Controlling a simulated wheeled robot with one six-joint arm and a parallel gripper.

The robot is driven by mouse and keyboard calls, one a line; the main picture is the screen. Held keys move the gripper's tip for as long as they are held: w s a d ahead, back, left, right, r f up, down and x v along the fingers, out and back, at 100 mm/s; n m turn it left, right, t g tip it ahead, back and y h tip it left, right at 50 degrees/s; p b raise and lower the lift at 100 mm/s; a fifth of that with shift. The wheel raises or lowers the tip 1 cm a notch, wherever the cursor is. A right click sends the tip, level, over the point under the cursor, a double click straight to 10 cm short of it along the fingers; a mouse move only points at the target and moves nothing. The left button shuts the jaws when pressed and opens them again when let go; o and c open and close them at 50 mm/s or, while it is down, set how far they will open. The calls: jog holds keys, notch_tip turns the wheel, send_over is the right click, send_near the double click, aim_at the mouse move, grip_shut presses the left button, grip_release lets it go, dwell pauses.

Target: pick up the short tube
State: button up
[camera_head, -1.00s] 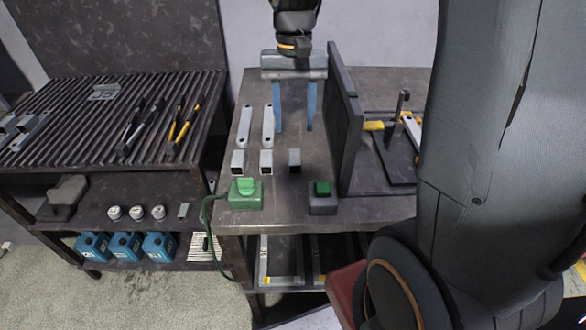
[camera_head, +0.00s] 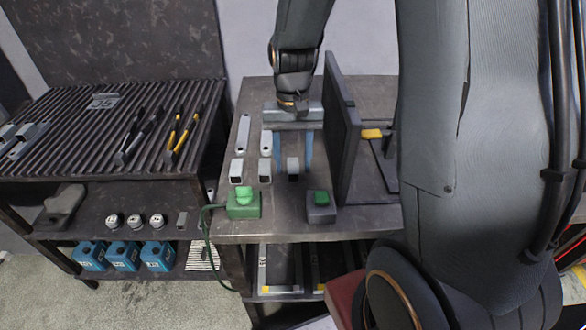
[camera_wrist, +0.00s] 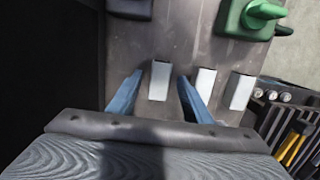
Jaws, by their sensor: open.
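Three short square grey tubes stand in a row on the workbench, in the head view the left one (camera_head: 237,171), the middle one (camera_head: 265,170) and the right one (camera_head: 293,169). My gripper (camera_head: 294,160) is open, its two blue fingers pointing down around the right tube. In the wrist view my gripper (camera_wrist: 160,77) has that right tube (camera_wrist: 159,82) between its fingers, with a gap on each side. The middle tube (camera_wrist: 204,84) and the left tube (camera_wrist: 239,91) are beside it. I cannot tell the exact fingertip height.
A dark upright plate (camera_head: 345,140) is close on the gripper's right. Flat grey bars (camera_head: 243,134) lie behind the tubes. A slatted table (camera_head: 70,140) is at left.

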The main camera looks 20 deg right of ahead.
grip_shut()
